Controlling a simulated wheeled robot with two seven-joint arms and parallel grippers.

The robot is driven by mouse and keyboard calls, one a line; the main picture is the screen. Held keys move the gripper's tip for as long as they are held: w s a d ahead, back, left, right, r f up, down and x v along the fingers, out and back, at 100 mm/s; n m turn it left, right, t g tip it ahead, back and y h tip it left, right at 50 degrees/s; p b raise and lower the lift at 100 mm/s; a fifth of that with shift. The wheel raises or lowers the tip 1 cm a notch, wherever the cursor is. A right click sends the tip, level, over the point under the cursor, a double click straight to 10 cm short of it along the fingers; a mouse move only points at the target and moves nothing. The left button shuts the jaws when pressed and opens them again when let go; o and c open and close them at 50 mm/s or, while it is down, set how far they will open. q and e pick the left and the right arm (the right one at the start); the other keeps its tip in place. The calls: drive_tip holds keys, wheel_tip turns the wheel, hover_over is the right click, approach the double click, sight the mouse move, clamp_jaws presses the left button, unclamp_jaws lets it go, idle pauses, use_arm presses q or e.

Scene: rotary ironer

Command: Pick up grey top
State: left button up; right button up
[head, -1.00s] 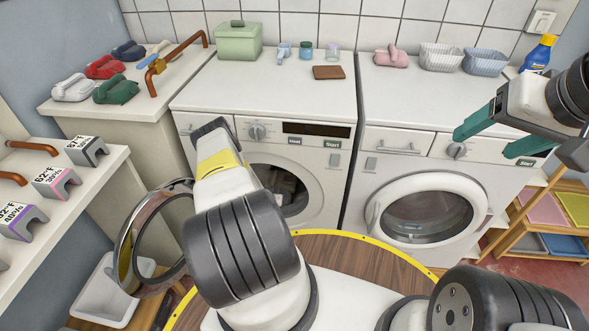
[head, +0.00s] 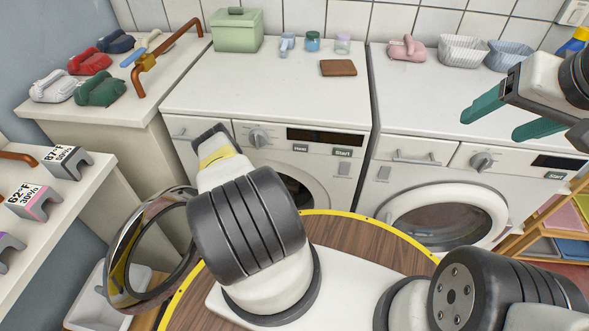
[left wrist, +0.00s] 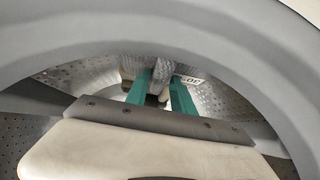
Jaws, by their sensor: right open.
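A grey, textured cloth thing (left wrist: 166,66), which looks like the grey top, lies in a perforated metal drum in the left wrist view. A white label marked 30 (left wrist: 190,80) shows beside it. My left gripper (left wrist: 160,82) is in the drum with its two green fingers apart, and the grey cloth shows between and just beyond the tips. I cannot tell whether they touch it. In the head view the left gripper is hidden behind my own arm, at the left machine. My right gripper (head: 490,118) is open and empty above the right machine.
The left machine's round door (head: 122,250) stands open. The right machine's door (head: 440,218) is shut. A green box (head: 238,32), small jars, a brown slab (head: 338,68), a pink thing (head: 407,48) and baskets (head: 463,50) stand on the machine tops. The drum rim (left wrist: 60,55) surrounds my left gripper.

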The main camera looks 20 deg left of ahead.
use_arm(q)
drive_tip(key=shift+c, duration=0.2)
clamp_jaws()
idle(1.2)
